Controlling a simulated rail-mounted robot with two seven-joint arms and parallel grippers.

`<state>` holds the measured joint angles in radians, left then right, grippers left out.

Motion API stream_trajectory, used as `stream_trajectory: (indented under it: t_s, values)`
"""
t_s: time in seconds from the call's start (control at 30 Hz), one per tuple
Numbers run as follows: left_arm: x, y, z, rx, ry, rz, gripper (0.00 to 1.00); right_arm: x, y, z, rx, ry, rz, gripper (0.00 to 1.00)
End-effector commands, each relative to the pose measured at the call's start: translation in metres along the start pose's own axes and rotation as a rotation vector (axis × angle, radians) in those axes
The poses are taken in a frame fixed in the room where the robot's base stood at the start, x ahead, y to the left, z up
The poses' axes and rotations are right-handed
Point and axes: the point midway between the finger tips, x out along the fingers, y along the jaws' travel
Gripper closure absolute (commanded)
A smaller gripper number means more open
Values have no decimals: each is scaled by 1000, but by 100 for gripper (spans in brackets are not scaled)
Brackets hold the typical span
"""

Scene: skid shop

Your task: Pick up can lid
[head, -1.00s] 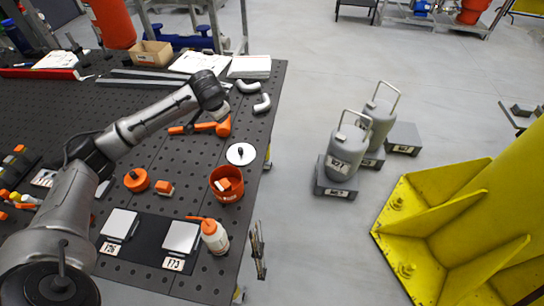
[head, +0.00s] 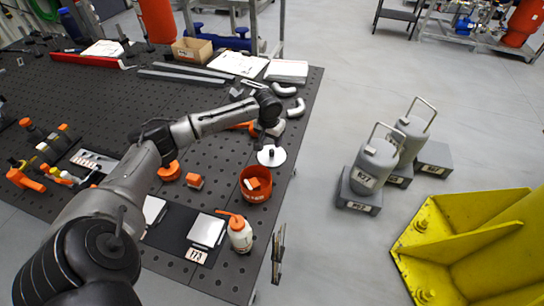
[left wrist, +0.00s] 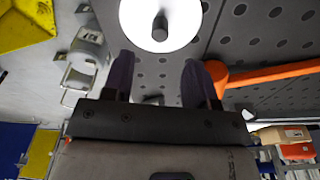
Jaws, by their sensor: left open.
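The can lid is a white round disc (head: 271,158) with a dark knob at its centre. It lies on the black perforated table (head: 130,110) near the right edge, just behind the open orange can (head: 256,196), which holds orange pieces. My left gripper (head: 269,130) is above and just behind the lid, partly hidden by its wrist. In the left wrist view the lid (left wrist: 185,22) shows at the top, beyond the two dark, spread fingertips (left wrist: 160,72). The fingers are empty and apart from the knob. My right gripper is not in view.
An orange tool (head: 240,126) lies beside the gripper, and grey pipe elbows (head: 295,108) lie behind. Grey canisters (head: 374,165) stand on the floor to the right.

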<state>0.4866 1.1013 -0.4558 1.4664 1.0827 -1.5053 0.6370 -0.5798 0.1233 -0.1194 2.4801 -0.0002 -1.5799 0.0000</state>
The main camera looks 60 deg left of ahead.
Motion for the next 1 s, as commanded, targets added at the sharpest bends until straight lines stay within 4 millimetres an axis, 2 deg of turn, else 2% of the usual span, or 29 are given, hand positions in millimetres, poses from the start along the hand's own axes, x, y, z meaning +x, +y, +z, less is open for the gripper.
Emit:
stream_trajectory:
  t_s: [0.1,0.47,0.8,1.0]
  values:
    - [13,0,0,0,0,0,47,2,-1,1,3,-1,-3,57]
    - [29,0,1,1,1,0,47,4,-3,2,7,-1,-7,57]
    - [69,1,2,1,1,-1,47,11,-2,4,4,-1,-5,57]
    - [72,1,2,3,2,-1,47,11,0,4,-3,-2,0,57]
